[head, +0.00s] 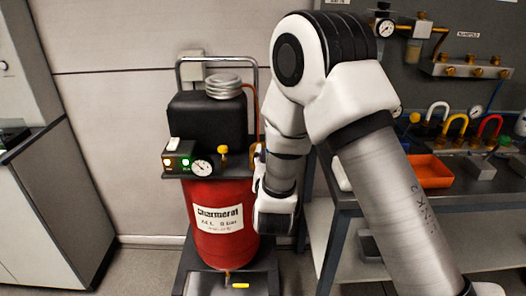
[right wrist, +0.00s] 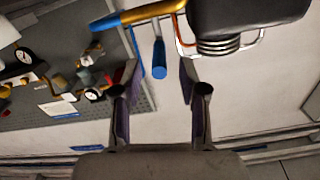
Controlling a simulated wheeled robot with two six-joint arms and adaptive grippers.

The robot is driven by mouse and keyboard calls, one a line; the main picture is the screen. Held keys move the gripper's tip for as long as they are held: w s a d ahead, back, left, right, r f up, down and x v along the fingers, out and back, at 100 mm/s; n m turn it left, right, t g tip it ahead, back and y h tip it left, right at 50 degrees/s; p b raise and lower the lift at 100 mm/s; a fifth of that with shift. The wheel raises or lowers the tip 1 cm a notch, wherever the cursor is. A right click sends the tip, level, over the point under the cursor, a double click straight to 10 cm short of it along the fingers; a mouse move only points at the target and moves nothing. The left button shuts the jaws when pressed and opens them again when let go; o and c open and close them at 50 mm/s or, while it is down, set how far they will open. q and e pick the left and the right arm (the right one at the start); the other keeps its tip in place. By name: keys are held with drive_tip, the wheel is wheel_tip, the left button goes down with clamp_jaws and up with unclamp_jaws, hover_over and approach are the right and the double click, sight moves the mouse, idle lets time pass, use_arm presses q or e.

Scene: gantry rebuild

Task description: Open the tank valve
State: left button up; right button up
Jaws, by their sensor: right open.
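The red tank (head: 217,205) stands upright on a dark stand, with a black unit (head: 207,121) on top. A small yellow knob (head: 223,150) sits on the shelf at its front, beside a round gauge (head: 202,168). My right arm reaches down to the tank's right side; its gripper is mostly hidden there in the head view. In the right wrist view my right gripper (right wrist: 159,72) is open. A blue-ended handle (right wrist: 159,60) shows between its fingers, apart from both. A yellow bar with a blue end (right wrist: 140,18) lies beyond it. I cannot tell which part is the tank valve.
A workbench at the right holds an orange tray (head: 428,171) and several coloured fittings. A manifold (head: 466,69) is on the grey panel above. A grey cabinet (head: 45,205) stands at the left. Floor between cabinet and tank is clear.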

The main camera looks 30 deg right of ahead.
drive_tip(key=p+x, duration=0.1)
drive_tip(key=x, duration=0.6)
drive_tip(key=shift+r, duration=0.1)
clamp_jaws()
